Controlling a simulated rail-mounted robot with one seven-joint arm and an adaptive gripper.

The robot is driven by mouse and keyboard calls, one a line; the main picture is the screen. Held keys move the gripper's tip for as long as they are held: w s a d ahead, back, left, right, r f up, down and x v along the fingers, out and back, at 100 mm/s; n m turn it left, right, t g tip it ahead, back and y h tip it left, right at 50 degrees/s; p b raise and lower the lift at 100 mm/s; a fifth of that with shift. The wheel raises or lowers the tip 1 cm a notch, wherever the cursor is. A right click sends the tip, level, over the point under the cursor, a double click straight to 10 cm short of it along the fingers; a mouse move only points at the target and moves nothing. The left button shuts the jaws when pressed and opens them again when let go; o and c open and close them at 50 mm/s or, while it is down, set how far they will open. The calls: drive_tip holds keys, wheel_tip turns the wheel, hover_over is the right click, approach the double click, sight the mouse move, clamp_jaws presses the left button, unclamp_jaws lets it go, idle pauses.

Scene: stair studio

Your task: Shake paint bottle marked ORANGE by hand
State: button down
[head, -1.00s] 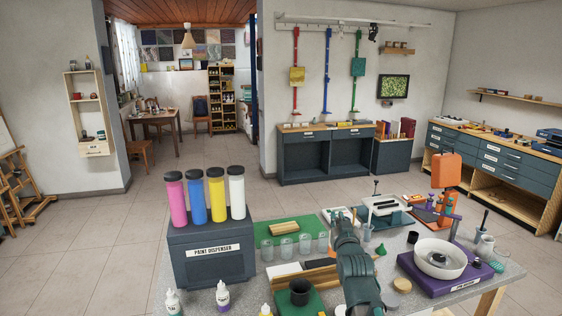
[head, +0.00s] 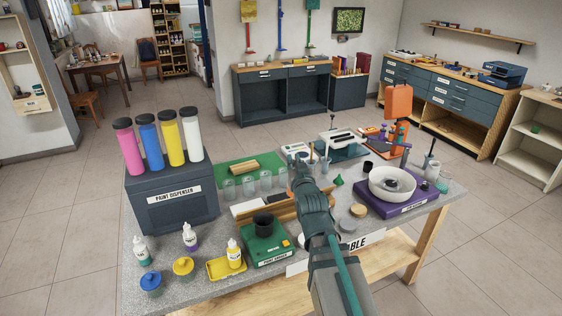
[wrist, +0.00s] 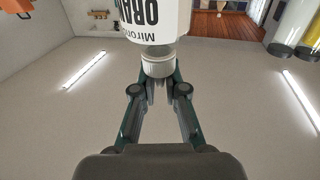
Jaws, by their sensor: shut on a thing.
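A white bottle (wrist: 157,20) with large black letters, of which "ORAN" shows, is at the top of the wrist view. Its lettering appears upside down, as do the paint cylinders in the same view, so the bottle seems upright in the room. My gripper (wrist: 158,76) is shut on its ribbed, pale cap, with a finger on each side. The lower bottle is cut off by the picture edge. In the head view my gripper (head: 298,159) is above the back middle of the worktable (head: 232,268); the bottle cannot be made out there.
The paint dispenser (head: 170,195) with its tall cylinders stands at the table's left. A green paint shaker (head: 268,246) with a black cup is near the front. Clear jars (head: 247,181) stand left of my arm. A purple machine with a white bowl (head: 394,182) is at right.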

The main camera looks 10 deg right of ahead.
drive_tip(key=shift+r, duration=3.65)
wheel_tip(320, 180, down, 8)
drive_tip(key=shift+r, duration=0.2)
wheel_tip(320, 180, up, 8)
drive_tip(key=shift+f, duration=0.2)
wheel_tip(320, 180, down, 8)
drive_tip(key=shift+r, duration=0.35)
